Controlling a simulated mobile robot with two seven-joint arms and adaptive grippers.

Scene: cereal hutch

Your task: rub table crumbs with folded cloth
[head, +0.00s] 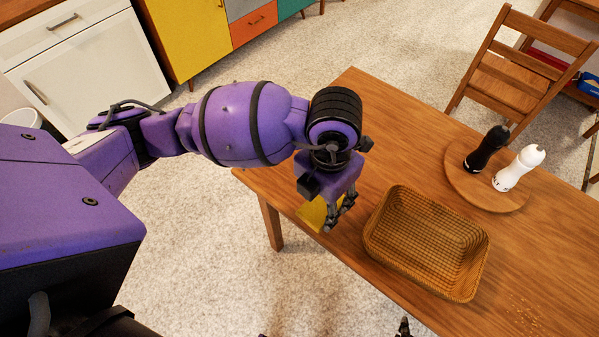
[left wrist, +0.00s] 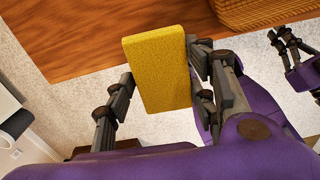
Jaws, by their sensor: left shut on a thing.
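My left gripper (head: 338,217) is shut on the yellow folded cloth (head: 313,213), by the near left edge of the wooden table (head: 350,105). In the left wrist view the cloth (left wrist: 158,70) is a thick yellow block between the two fingers. In the head view the gripper partly hides it. Crumbs (head: 527,315) lie scattered on the table at the lower right, apart from the cloth. My right gripper (left wrist: 288,45) shows at the right of the left wrist view. Only a small dark part of it shows at the bottom of the head view, and its opening is unclear.
An empty wicker basket (head: 425,243) stands on the table between the left gripper and the crumbs. A round board (head: 488,180) with a black mill (head: 487,149) and a white mill (head: 519,168) stands behind it. A wooden chair (head: 520,65) is at the far side.

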